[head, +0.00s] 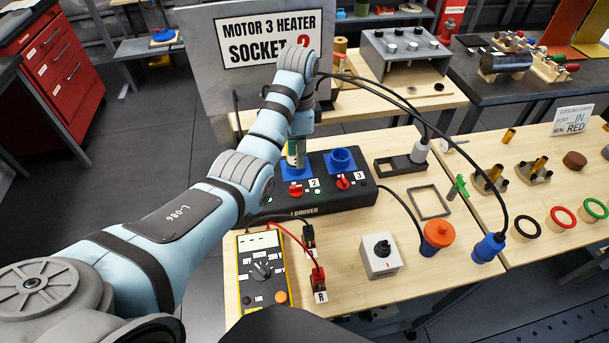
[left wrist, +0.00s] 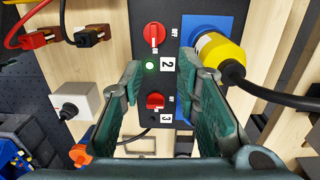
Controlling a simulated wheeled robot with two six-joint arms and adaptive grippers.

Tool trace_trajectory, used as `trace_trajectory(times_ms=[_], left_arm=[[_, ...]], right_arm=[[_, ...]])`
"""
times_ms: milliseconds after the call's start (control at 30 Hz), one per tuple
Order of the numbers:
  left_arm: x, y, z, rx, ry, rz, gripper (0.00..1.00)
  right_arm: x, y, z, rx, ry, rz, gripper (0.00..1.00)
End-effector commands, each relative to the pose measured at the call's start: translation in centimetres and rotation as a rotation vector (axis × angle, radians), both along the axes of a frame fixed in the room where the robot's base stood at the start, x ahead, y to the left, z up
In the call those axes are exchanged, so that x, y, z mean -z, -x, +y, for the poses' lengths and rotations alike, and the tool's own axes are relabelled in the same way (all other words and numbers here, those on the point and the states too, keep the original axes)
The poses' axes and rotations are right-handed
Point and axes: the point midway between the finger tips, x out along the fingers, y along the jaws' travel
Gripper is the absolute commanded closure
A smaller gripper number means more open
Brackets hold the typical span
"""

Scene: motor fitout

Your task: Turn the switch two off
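The black socket box (head: 330,205) lies on the wooden table with two red rotary switches. Switch two (head: 296,190) is the left one, beside the label 2; it also shows in the left wrist view (left wrist: 153,33). A green light (left wrist: 150,66) beside label 2 is lit. Switch three (head: 343,182) is to its right. A yellow plug (left wrist: 220,50) with a black cable sits at the blue socket behind switch two. My left gripper (left wrist: 160,66) is open and empty above the box, the plug outside its right finger. My right gripper is not in view.
A yellow multimeter (head: 262,270) and a grey switch box (head: 380,256) stand in front. An orange plug (head: 438,233) and a blue plug (head: 489,246) lie to the right on cables. A socket sign (head: 270,40) stands behind.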

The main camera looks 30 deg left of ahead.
Motion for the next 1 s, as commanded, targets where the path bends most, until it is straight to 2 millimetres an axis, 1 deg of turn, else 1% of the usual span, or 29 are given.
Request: trace_trajectory(times_ms=[33, 100, 167, 200, 300, 400, 467, 533, 633, 733, 833, 900, 933, 1000], left_arm=[[1.9, 0.5, -0.1, 0.001, 0.002, 0.019, 0.71], [3.8, 0.2, -0.1, 0.001, 0.001, 0.008, 0.71], [5.2, -0.6, -0.1, 0.002, -0.001, -0.014, 0.71], [6.4, -0.9, -0.1, 0.001, -0.001, -0.016, 0.71], [9.0, -1.2, -0.1, 0.000, -0.001, -0.014, 0.71], [10.6, -1.4, 0.0, -0.001, -0.001, -0.015, 0.71], [11.2, -1.4, 0.1, -0.002, -0.001, -0.015, 0.71], [11.4, -1.4, 0.1, -0.003, -0.001, -0.014, 0.71], [11.4, -1.4, 0.1, -0.003, -0.002, -0.015, 0.71], [11.4, -1.3, 0.1, -0.003, -0.002, -0.014, 0.71], [11.4, -1.3, 0.1, -0.004, -0.002, -0.014, 0.87], [11.4, -1.3, 0.1, -0.004, -0.002, -0.014, 0.98], [11.4, -1.3, 0.1, -0.004, -0.002, -0.014, 1.00], [11.4, -1.3, 0.1, -0.003, -0.001, -0.012, 1.00]], right_arm=[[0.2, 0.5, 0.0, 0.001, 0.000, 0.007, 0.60], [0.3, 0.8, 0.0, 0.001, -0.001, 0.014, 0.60], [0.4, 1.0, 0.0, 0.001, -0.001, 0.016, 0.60], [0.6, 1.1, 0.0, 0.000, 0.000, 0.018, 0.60], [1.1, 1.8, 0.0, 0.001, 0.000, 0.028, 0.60], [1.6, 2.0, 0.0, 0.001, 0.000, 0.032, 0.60], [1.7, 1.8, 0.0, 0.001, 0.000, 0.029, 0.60], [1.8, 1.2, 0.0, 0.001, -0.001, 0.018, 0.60], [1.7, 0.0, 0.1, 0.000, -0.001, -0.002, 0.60], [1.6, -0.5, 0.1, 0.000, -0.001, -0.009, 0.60], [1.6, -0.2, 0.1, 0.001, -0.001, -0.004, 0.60], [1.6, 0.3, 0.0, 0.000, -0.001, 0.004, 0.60], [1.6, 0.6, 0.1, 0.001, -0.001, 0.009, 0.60], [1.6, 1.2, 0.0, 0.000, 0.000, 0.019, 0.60]])
